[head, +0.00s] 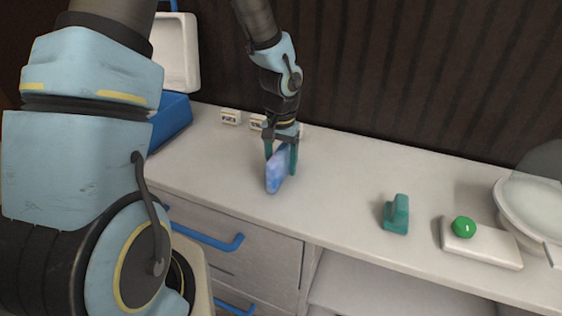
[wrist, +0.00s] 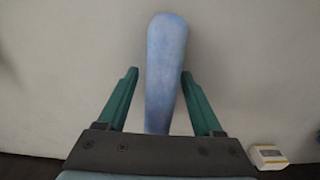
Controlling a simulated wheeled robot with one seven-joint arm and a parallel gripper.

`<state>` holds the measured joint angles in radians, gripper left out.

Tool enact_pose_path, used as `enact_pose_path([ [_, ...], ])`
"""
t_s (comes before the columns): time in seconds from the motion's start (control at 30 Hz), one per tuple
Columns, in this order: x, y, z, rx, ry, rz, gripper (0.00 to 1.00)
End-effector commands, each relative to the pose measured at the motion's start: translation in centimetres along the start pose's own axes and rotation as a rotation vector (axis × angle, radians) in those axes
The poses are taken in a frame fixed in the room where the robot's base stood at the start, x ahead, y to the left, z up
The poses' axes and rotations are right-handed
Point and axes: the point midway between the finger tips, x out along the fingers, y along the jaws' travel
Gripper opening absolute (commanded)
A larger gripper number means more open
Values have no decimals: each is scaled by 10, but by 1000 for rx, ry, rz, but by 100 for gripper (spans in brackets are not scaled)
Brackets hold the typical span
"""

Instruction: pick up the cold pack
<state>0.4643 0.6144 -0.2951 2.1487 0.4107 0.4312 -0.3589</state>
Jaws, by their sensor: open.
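The cold pack (head: 276,171) is a pale blue slab standing on edge on the white counter. My gripper (head: 281,158) points down over it with its teal fingers on either side. In the wrist view the cold pack (wrist: 166,62) runs lengthwise between the two open fingers of my gripper (wrist: 158,75). A gap shows on the left side. The right fingertip is very close to the pack, and I cannot tell if it touches.
Small white labelled blocks (head: 231,117) stand at the back of the counter (head: 345,185). A blue container (head: 170,118) with a white lid is at left. To the right are a teal block (head: 397,214), a white slab with a green knob (head: 464,227), and a round dish (head: 530,205).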

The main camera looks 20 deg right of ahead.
Motion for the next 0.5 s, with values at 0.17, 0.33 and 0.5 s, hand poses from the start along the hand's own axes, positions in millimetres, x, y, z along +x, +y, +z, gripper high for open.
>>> enact_pose_path([
  [0.17, 1, 0, 0, 1, 0, 0, 68],
  [0.33, 1, 0, 0, 1, 0, 0, 54],
  [0.5, 1, 0, 0, 1, 0, 0, 35],
])
